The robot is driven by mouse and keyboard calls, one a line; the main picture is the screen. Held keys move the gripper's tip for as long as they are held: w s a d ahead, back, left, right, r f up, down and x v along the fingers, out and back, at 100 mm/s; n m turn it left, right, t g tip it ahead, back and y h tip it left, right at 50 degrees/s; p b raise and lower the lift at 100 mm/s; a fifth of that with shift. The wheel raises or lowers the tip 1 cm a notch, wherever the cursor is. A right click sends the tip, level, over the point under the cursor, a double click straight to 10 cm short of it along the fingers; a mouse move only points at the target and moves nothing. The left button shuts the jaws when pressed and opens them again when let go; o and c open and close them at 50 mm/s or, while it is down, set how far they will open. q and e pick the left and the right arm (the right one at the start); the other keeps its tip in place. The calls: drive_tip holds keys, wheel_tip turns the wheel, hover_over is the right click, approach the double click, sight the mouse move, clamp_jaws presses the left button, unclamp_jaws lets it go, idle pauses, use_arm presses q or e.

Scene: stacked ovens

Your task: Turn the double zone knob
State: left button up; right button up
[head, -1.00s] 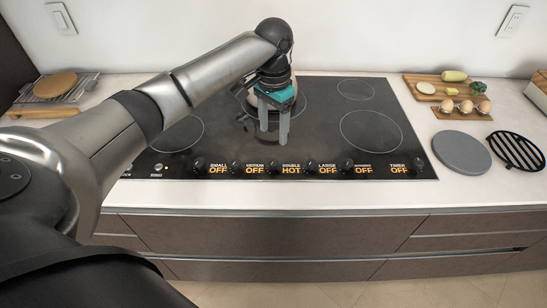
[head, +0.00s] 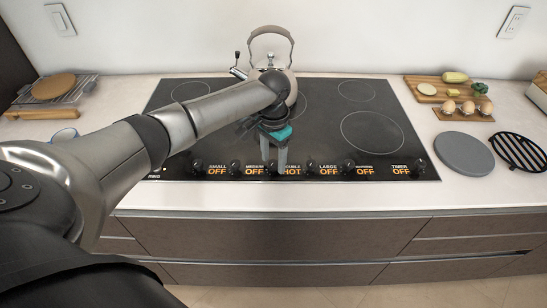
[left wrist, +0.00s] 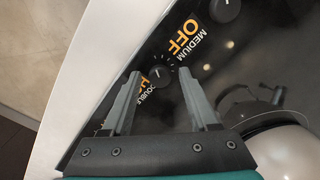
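The double zone knob shows in the left wrist view (left wrist: 160,77) as a small dark round knob on the cooktop's control strip. Its orange DOUBLE label, reading HOT (head: 292,171), is partly covered by my gripper in the head view. My left gripper (head: 282,168) points down over the front of the cooktop at this knob. In the left wrist view its two grey fingers (left wrist: 158,73) are apart, with the knob showing between their tips. I cannot tell whether the fingers touch it. My right gripper is not in view.
The black cooktop (head: 330,150) has neighbouring knobs close by, including the medium knob (left wrist: 225,9), labelled OFF. A kettle (head: 272,50) stands at the back behind my arm. A grey round plate (head: 463,153), black trivet (head: 517,152) and boards with food lie at right.

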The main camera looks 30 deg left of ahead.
use_arm(q)
clamp_jaws()
idle(0.5)
